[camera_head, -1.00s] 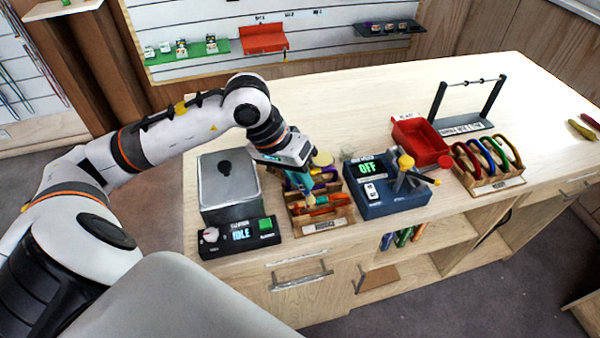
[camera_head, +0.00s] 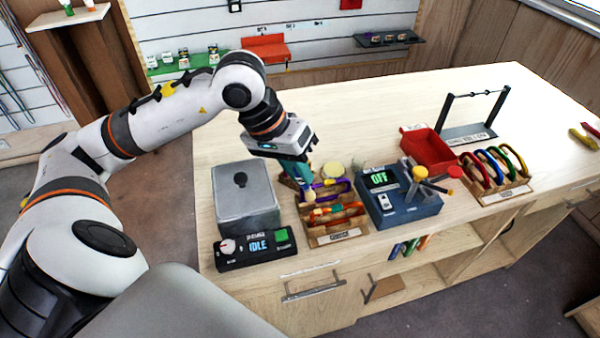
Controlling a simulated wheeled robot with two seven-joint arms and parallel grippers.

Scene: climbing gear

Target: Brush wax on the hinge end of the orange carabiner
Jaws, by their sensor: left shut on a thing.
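My left gripper (camera_head: 300,172) points down over the back left of a small wooden tray (camera_head: 336,238) on the bench. It is shut on a slim brush-like tool with a pale tip (camera_head: 309,195); the gripper hides much of it. The tip is above or at the tray; I cannot tell if it touches anything. An orange piece (camera_head: 327,211), seemingly the orange carabiner, lies in the tray near the tip. Its hinge end cannot be made out. A purple piece (camera_head: 338,188) lies behind it. A round pale-yellow tin (camera_head: 332,171) stands behind the tray. My right gripper is out of view.
A grey lidded box (camera_head: 247,205) with an "IDLE" panel (camera_head: 257,247) stands left of the tray. A blue "OFF" device (camera_head: 405,205) stands right. Further right are a red bin (camera_head: 428,148), a carabiner rack (camera_head: 500,188) and a bar stand (camera_head: 472,130). The back bench is clear.

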